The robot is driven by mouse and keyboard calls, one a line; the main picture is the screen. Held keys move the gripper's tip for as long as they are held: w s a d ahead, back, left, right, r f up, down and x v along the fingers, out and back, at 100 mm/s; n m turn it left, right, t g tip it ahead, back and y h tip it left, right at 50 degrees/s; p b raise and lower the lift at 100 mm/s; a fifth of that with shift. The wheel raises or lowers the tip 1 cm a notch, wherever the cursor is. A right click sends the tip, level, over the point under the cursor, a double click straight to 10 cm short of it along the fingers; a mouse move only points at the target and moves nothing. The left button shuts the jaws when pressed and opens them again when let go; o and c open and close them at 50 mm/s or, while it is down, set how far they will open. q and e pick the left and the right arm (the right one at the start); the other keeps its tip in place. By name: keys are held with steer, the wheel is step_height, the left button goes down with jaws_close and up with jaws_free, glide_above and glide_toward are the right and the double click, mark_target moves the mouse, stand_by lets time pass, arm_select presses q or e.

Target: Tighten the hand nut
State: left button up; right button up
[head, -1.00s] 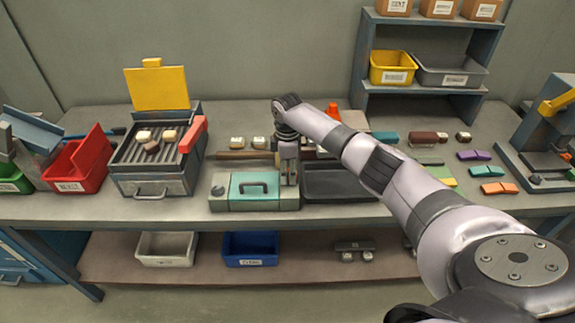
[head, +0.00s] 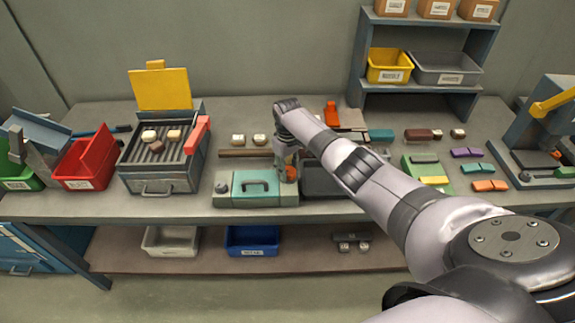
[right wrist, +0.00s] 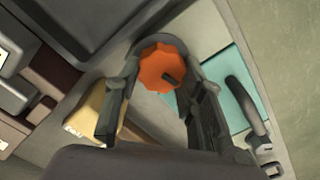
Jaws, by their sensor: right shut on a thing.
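The orange hand nut (right wrist: 158,68), a lobed knob with a dark stub at its middle, shows between the fingers of my right gripper (right wrist: 163,62) in the right wrist view. The gripper is shut on it. In the head view my right gripper (head: 288,168) points down at the right end of the teal-topped fixture (head: 230,190), and a small patch of orange shows at its tips. The fixture has a dark handle (head: 257,186) on top. The nut's underside and thread are hidden. My left gripper is not in view.
A black tray (head: 318,190) lies right of the fixture, partly behind my arm. A grill-like heater (head: 160,184) with its yellow lid up and a red bin (head: 90,165) stand to the left. A shelf (head: 357,80) with bins stands at the back.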

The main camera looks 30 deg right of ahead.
mark_target(288, 169)
steer(key=shift+m+p, duration=0.45)
steer(key=shift+m, duration=1.05)
steer(key=shift+w+d, duration=0.1)
steer(key=o, duration=1.1)
steer(key=shift+o, duration=0.2)
step_height(288, 169, up, 12)
